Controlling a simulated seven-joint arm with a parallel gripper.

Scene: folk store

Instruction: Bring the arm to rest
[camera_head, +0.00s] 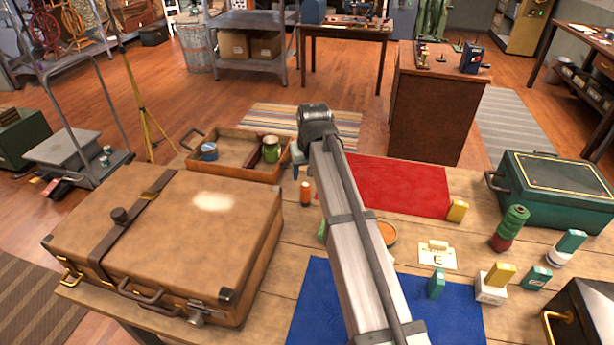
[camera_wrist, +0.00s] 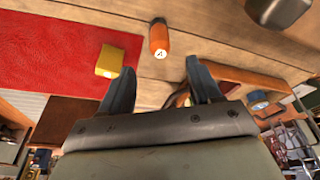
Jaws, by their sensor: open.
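My gripper (camera_wrist: 160,85) is open in the wrist view, with nothing between its two fingers. In the head view my arm reaches up from the bottom edge over the table, and its end (camera_head: 299,155) is by the right side of the brown tray (camera_head: 222,169); the fingers are mostly hidden there. An orange cylinder (camera_head: 305,193) stands on the table close to the arm's end; it also shows in the wrist view (camera_wrist: 159,40), beyond the fingertips and apart from them.
A large brown suitcase (camera_head: 160,240) fills the table's left. A blue mat (camera_head: 320,300) lies partly under the arm's view. A green case (camera_head: 556,190), a green-and-red stack (camera_head: 510,229) and several small blocks stand at the right. The tray holds a few small items.

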